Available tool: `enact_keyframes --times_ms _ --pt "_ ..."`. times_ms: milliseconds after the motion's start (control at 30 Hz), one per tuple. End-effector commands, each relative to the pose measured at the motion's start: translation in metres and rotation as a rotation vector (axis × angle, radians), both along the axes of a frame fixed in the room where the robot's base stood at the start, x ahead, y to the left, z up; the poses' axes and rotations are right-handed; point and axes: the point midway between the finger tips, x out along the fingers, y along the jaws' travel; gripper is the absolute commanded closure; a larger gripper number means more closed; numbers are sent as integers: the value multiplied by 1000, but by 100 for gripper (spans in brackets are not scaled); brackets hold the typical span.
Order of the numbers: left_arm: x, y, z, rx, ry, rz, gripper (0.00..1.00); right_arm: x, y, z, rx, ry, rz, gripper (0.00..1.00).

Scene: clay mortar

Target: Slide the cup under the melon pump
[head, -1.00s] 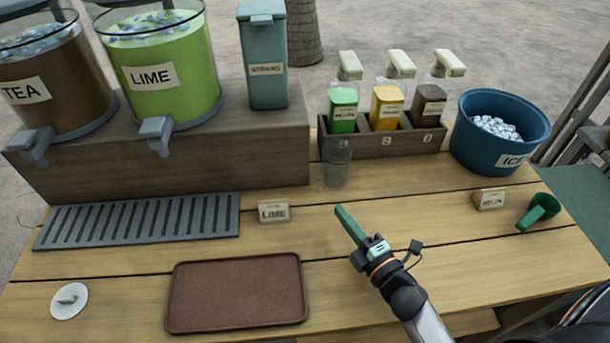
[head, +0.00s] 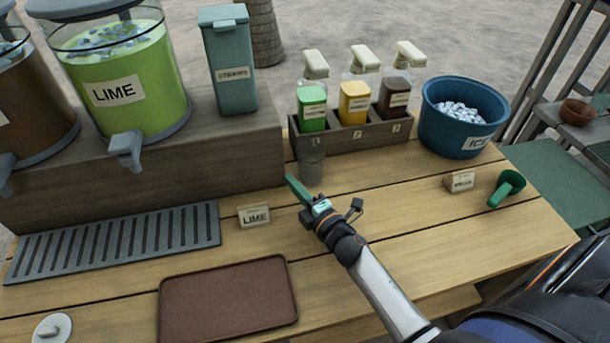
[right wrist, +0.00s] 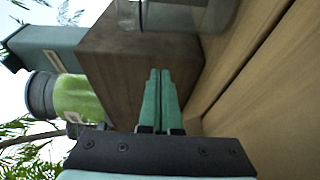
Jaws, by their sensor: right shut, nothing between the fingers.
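The clear cup (head: 312,168) stands upright on the table, in front of the left end of the pump rack. It also shows in the right wrist view (right wrist: 190,16), cut by the top edge. Three pump bottles stand in the rack: green (head: 312,108), yellow (head: 354,103) and brown (head: 394,97). Their labels are too small to read surely, so I cannot tell which is melon. My right gripper (head: 291,181) is shut and empty, its green fingers just left of and nearer than the cup's base. Its fingers also show in the right wrist view (right wrist: 158,85). I cannot tell whether they touch the cup. My left gripper is not in view.
The numbered wooden rack (head: 350,141) stands behind the cup. A wooden riser (head: 230,155) with drink dispensers is close on the left. A LIME card (head: 254,216), brown tray (head: 228,303), blue ice bucket (head: 455,138) and green scoop (head: 507,188) surround open table.

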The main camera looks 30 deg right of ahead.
Motion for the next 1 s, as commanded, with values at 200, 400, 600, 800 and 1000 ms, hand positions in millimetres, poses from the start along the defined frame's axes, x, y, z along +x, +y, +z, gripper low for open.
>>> enact_keyframes --times_ms 200,400,600,800,1000 --pt "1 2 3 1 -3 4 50 8 -31 0 -3 2 -3 100" --pt "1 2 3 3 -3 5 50 10 -37 -1 -1 2 -2 100" --pt "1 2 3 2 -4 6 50 10 -37 -1 -1 2 -3 100" --pt "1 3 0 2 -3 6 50 16 -54 -1 -7 1 -3 100" --pt "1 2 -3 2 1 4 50 24 -75 -1 -3 1 -2 100"
